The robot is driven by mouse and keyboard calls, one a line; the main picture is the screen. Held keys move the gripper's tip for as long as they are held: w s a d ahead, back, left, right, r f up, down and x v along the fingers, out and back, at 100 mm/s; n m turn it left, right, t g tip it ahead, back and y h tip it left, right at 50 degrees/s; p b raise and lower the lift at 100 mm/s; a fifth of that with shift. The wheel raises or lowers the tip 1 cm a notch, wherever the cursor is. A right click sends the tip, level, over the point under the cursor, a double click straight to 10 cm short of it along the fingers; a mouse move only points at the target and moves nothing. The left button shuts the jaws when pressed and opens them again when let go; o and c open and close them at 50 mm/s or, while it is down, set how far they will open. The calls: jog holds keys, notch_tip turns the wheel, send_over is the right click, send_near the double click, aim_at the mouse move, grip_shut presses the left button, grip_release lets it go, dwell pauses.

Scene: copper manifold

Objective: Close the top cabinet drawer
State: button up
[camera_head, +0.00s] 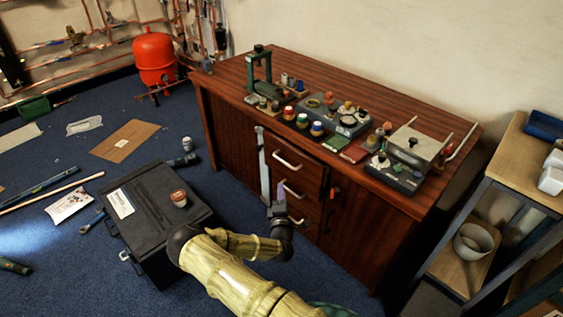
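The wooden cabinet (350,220) has a stack of drawers in its front. The top drawer (307,172) has a pale bar handle (287,161). How far it stands out from the cabinet is hard to tell from this steep angle. A second handle (293,190) and a third (296,220) show below it. My gripper (278,203) is low in front of the drawers, below and slightly left of the top handle, and appears apart from that handle. Its fingers are small and partly hidden, so their opening is unclear. A narrow pale upright strip (264,165) stands beside the drawers.
The cabinet top (225,85) carries a green press, jars and small devices. A black case (150,240) with a jar on it lies on the blue carpet, left of my arm. A shelf rack (515,165) stands at right. A red tank (154,55) is at back left.

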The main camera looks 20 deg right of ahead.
aim_at(281, 161)
jog(key=b+x, duration=0.2)
jog(key=x, duration=1.3)
jog(key=shift+d, duration=0.15)
jog(key=shift+c, duration=0.2)
grip_shut()
